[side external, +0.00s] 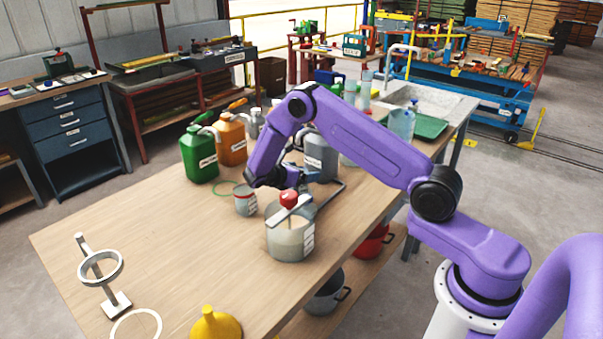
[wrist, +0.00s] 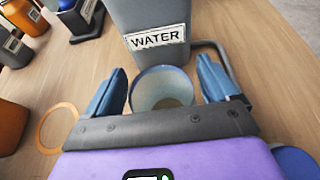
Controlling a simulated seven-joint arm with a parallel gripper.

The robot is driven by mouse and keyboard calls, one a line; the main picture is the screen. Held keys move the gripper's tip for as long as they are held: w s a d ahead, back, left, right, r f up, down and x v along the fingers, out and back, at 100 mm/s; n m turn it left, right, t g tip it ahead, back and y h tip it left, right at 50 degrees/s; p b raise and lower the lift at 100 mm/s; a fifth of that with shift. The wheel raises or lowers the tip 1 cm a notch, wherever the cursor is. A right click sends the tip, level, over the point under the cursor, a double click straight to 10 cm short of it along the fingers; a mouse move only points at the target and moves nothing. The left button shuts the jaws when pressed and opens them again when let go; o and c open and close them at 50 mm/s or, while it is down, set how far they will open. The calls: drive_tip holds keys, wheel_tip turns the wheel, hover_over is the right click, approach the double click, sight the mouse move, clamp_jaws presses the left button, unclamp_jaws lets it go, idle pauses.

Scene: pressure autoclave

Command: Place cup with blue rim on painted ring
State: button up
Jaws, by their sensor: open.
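In the wrist view, a cup with a blue rim (wrist: 161,90) stands upright between the two blue fingers of my gripper (wrist: 160,68). The fingers are apart, with a gap visible on each side of the cup. In the side external view, my gripper (side external: 287,180) is low over the table; I cannot clearly pick out the blue-rimmed cup there. A cup with a reddish rim (side external: 245,201) stands just left of my gripper. A thin green ring (side external: 212,188) is painted behind that cup. An orange ring (wrist: 41,128) shows left of my gripper in the wrist view.
A grey WATER container (wrist: 150,16) stands just beyond the cup. A pot with a red knob (side external: 290,240) is in front of my gripper. Green (side external: 199,155) and orange (side external: 232,140) jugs stand behind. A ring stand (side external: 100,270) and yellow funnel (side external: 214,325) are toward the front.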

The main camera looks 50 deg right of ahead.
drive_tip(key=v, duration=1.1)
drive_tip(key=shift+a, duration=0.25)
